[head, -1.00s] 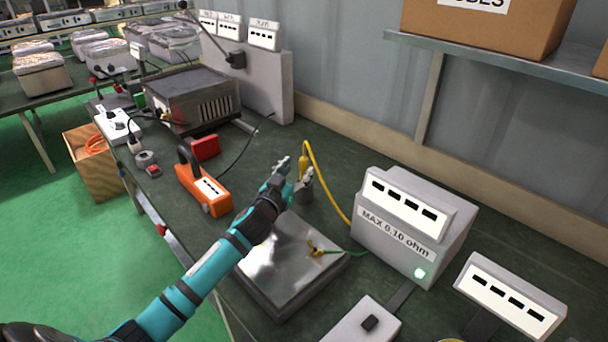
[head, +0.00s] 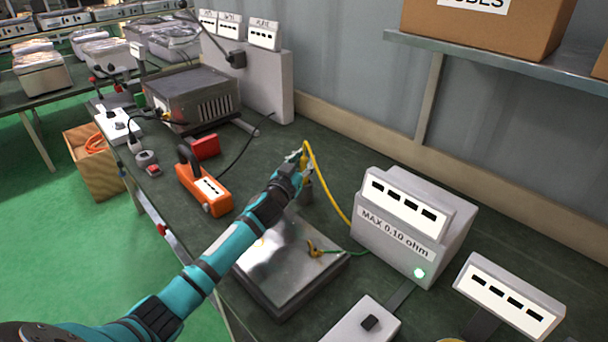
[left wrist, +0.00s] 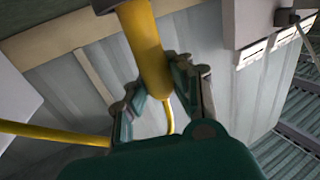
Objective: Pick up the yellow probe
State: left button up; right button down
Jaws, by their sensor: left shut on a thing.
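The yellow probe (left wrist: 146,50) is a yellow cylinder between the fingers of my left gripper (left wrist: 165,95) in the left wrist view. The gripper is shut on it. In the head view, the probe (head: 304,160) is mostly hidden by my left gripper (head: 302,168), with a little yellow showing. Its yellow cable (head: 326,187) runs from the top of the probe down to the grey tester (head: 410,225) labelled "MAX 0,10 ohm". The grey holder under the probe is largely hidden by the gripper. My right gripper is not in view.
An orange clamp meter (head: 203,190) and a red block (head: 205,147) are to the left. A shelf (head: 490,60) overhangs at the upper right.

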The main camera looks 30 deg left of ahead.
pick_arm(q)
grip_shut()
notch_tip(320, 180, up, 10)
jog(key=shift+p, duration=0.3)
